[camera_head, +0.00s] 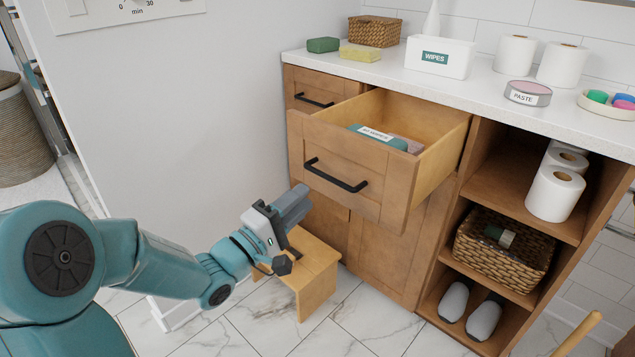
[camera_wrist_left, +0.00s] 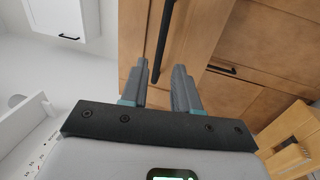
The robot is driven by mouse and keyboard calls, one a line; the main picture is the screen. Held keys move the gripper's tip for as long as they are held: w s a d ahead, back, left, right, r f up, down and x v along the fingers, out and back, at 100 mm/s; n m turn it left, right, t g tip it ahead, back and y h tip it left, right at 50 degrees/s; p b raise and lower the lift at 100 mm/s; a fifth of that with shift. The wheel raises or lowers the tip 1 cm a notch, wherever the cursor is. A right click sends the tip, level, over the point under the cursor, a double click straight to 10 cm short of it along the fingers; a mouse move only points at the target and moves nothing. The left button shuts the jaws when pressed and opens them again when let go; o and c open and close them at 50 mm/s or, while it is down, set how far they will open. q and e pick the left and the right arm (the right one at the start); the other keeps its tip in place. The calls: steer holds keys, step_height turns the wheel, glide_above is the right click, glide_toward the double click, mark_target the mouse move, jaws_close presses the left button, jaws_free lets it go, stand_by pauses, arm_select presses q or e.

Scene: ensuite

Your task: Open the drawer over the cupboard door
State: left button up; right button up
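The wooden drawer (camera_head: 340,183) over the cupboard door (camera_head: 390,255) is pulled well out. Its black bar handle (camera_head: 337,175) is on the front, and a teal wipes pack (camera_head: 378,137) lies inside. My left gripper (camera_head: 296,203) is below and left of that handle, apart from it. In the left wrist view, a black handle (camera_wrist_left: 164,40) stands beyond my left gripper's parted fingers (camera_wrist_left: 162,88), with nothing held between them. My right gripper is in neither view.
A wooden step stool (camera_head: 312,270) stands under my left gripper. A second drawer (camera_head: 315,88) at the left is shut. Open shelves with toilet rolls (camera_head: 553,193) and a basket (camera_head: 503,250) are at the right. A white wall panel (camera_head: 200,110) stands at the left.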

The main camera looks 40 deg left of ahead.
arm_select(q)
steer(key=shift+v, duration=1.8)
steer(key=w+d+f+m+g+h, duration=0.1)
steer(key=w+d+f+g+h, duration=0.2)
steer(key=d+f, duration=0.75)
steer(key=w+d+f+g+h, duration=0.15)
steer(key=d+f+g, duration=0.5)
steer(key=f, duration=0.65)
steer(key=s+d+f+m+g, duration=0.4)
steer(key=d+f, duration=0.3)
steer(key=f, duration=0.4)
steer(key=s+f+m+g+y, duration=0.1)
steer(key=s+f+m+g, duration=0.25)
steer(key=s, duration=0.25)
steer(key=s+f+m+g+y, duration=0.1)
steer(key=s+f+m+g, duration=0.15)
steer(key=s+m, duration=0.35)
step_height(320, 180, up, 30)
steer(key=s+p, duration=0.1)
steer(key=p, duration=3)
steer(key=shift+s+d+p, duration=0.3)
steer(key=shift+s+d, duration=0.1)
steer(key=shift+d, duration=0.05)
